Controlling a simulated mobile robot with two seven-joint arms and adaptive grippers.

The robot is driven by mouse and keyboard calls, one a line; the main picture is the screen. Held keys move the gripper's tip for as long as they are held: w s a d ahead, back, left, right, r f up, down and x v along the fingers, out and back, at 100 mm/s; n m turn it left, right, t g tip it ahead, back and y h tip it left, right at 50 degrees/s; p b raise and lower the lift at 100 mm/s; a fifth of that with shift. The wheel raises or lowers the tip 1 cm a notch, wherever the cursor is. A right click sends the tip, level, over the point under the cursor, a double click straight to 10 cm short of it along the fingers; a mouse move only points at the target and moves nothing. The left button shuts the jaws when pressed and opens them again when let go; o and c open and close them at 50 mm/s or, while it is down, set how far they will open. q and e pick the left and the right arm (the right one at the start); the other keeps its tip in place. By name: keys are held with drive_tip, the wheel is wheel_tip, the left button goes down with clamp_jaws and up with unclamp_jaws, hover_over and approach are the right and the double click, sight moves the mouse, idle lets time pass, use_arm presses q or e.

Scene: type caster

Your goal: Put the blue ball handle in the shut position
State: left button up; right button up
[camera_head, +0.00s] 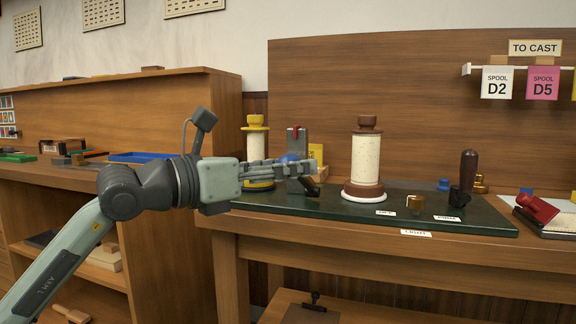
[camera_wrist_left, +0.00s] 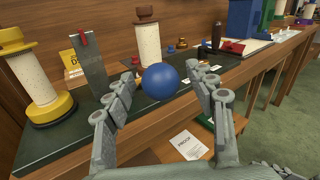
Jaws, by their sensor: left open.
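The blue ball (camera_head: 289,158) of the handle shows in part behind the fingers of my left gripper (camera_head: 308,168) in the head view. In the left wrist view the whole ball (camera_wrist_left: 160,81) sits between the two open fingers (camera_wrist_left: 162,75), near their tips. I cannot tell whether either finger touches it. The handle's shaft is hidden behind the ball and fingers, so its angle cannot be told. A grey upright plate with a red mark (camera_head: 297,137) stands behind the gripper; it also shows in the left wrist view (camera_wrist_left: 90,66). My right gripper is not seen.
A yellow-ended spool (camera_head: 256,123) stands left of the plate, and a brown-ended spool (camera_head: 366,160) stands to the right on the dark green board (camera_head: 340,208).

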use_arm(q)
drive_tip(key=shift+d, duration=0.15)
clamp_jaws()
idle(0.4)
